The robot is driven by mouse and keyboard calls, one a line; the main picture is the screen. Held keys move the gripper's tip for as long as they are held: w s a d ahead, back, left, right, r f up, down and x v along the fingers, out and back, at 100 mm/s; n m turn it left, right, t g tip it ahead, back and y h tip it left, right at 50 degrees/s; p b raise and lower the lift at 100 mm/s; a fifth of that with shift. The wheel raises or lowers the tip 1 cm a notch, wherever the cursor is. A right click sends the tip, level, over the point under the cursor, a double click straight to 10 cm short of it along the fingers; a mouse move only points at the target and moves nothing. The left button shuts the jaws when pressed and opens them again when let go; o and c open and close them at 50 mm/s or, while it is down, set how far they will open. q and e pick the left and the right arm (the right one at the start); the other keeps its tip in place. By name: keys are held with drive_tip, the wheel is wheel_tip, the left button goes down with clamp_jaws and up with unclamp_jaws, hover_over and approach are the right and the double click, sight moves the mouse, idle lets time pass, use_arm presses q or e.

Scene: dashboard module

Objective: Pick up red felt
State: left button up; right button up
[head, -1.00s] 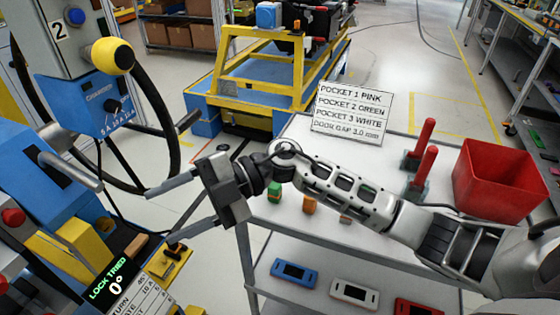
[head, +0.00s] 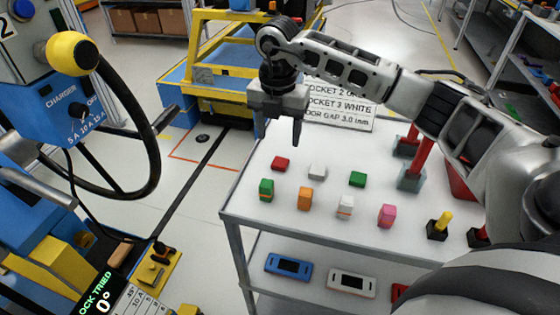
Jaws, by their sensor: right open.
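A small flat red piece (head: 281,163), which looks like the red felt, lies on the white cart top (head: 330,240) near its far left part. My right gripper (head: 279,133) is open and points down above and just behind the red piece in the picture. Its fingers are apart with nothing between them. The red piece is fully visible and apart from the fingers. My left gripper is not in view.
Beside the red piece lie a white piece (head: 317,172) and a green piece (head: 357,179). In front stand green (head: 266,190), orange (head: 305,198), white-banded (head: 345,207) and pink (head: 387,215) blocks. A sign (head: 345,112) stands behind, partly hidden by my arm. Red-handled tools (head: 413,165) are at right.

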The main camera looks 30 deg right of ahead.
sight(280, 163)
wheel_tip(280, 163, down, 8)
drive_tip(key=shift+s+r+p, duration=0.15)
drive_tip(key=shift+r+p, duration=0.1)
drive_tip(key=shift+p, duration=0.55)
drive_tip(key=shift+c, duration=0.4)
drive_tip(key=c, duration=1)
